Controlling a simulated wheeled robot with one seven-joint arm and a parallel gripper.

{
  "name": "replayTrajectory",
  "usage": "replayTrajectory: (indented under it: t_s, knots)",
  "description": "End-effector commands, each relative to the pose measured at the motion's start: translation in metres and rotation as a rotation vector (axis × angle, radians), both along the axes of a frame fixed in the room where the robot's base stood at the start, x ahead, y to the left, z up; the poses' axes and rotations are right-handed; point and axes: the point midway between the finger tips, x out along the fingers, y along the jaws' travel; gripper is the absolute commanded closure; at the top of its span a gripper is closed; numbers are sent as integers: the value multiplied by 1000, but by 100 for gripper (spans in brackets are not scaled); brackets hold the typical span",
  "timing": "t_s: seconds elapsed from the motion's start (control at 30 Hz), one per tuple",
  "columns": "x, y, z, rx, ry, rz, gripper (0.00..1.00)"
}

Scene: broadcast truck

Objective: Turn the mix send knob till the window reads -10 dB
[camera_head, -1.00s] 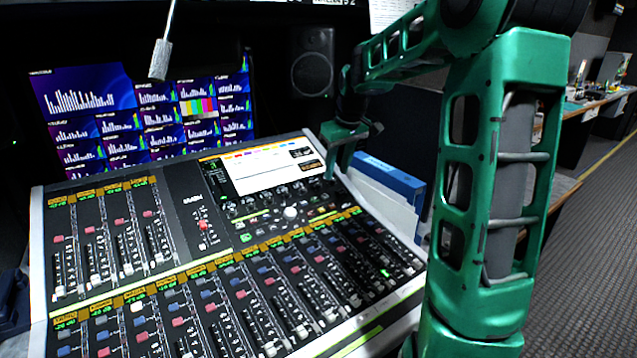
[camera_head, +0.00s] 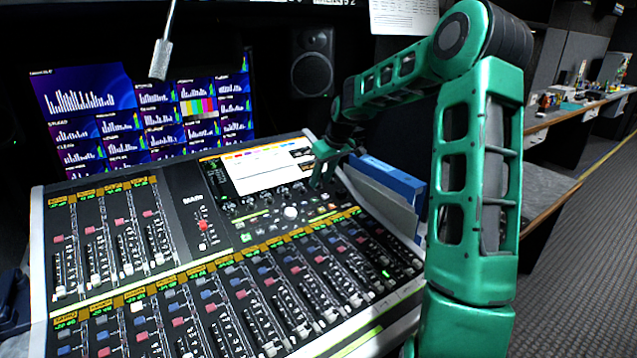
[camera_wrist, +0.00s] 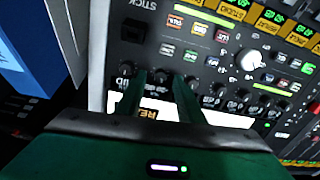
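The mixing console (camera_head: 180,235) stands in front of me with a lit screen (camera_head: 262,170) at its upper right. A row of small dark knobs runs along the screen's lower edge; one knob (camera_wrist: 160,76) shows between my fingertips in the wrist view. A larger white knob (camera_head: 290,212) stands apart; it also shows in the wrist view (camera_wrist: 249,60). I cannot tell which is the mix send knob or read its window. My gripper (camera_head: 320,180) is over the screen's right end, fingers parted. In the wrist view my gripper (camera_wrist: 160,76) hides part of the screen; contact is unclear.
Blue and white binders (camera_head: 390,185) stand close to the right of the console, beside my arm. Monitors (camera_head: 140,115) and a dark speaker (camera_head: 311,62) are behind it. A microphone-like rod (camera_head: 161,55) hangs above. Several faders cover the console's lower part.

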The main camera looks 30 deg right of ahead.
Motion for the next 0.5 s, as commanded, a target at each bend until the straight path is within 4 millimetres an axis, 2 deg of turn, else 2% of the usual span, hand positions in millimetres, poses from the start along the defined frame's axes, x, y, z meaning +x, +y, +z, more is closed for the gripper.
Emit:
replayTrajectory:
  t_s: [0.17, 0.47, 0.5]
  knots:
    - [5, 1, -11, 0, 0, 0, 66]
    - [5, 1, -13, -1, 0, 0, 66]
    - [5, 1, -13, -1, 0, 0, 73]
